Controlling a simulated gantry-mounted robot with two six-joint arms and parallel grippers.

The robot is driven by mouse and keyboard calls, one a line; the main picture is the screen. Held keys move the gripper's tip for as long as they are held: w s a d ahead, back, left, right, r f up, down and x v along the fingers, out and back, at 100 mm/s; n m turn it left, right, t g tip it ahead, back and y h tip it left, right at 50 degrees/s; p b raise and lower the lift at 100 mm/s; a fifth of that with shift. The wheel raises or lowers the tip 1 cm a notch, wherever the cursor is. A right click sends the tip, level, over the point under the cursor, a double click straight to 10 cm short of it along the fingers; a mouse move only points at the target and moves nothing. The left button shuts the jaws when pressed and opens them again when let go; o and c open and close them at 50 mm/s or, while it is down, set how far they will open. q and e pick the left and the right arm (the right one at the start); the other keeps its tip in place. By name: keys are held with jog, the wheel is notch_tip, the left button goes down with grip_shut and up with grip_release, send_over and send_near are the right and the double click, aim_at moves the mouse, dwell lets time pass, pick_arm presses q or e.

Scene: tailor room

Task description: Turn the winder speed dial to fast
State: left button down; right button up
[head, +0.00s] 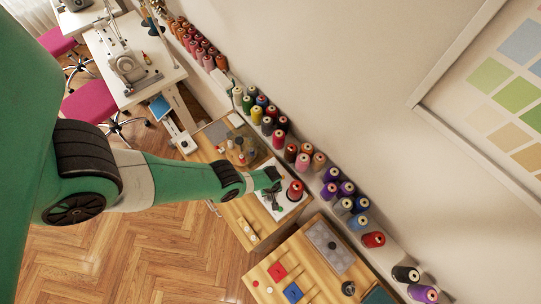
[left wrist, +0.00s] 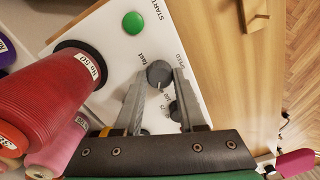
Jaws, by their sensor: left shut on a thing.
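The winder's white panel (head: 289,210) lies on the wooden bench. In the left wrist view the panel (left wrist: 112,98) carries a round grey speed dial (left wrist: 159,72), with "fast" printed near it and "SPEED" to its upper right. A pale pointer mark seems to show on the dial's lower edge, but it is too small to read surely. My left gripper (left wrist: 160,78) is shut on the dial, one fingertip on each side. In the head view my left gripper (head: 271,185) is over the panel and hides the dial. My right gripper is in neither view.
A large red thread cone (left wrist: 62,95) stands close beside the left finger; it also shows in the head view (head: 295,190). A green START button (left wrist: 133,22) is on the panel. A smaller dark knob (left wrist: 174,111) lies between the fingers. Several thread cones line the wall.

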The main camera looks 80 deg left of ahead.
pick_arm(q)
jog(key=m, duration=0.6)
jog(key=shift+b, duration=0.3)
jog(key=m, duration=0.5)
jog(key=shift+b, duration=0.3)
jog(key=m, duration=0.6)
jog(key=shift+m, duration=0.4)
jog(key=m, duration=0.5)
jog(key=shift+m, duration=0.4)
jog(key=c, duration=0.6)
grip_release()
jog(key=shift+o, duration=0.5)
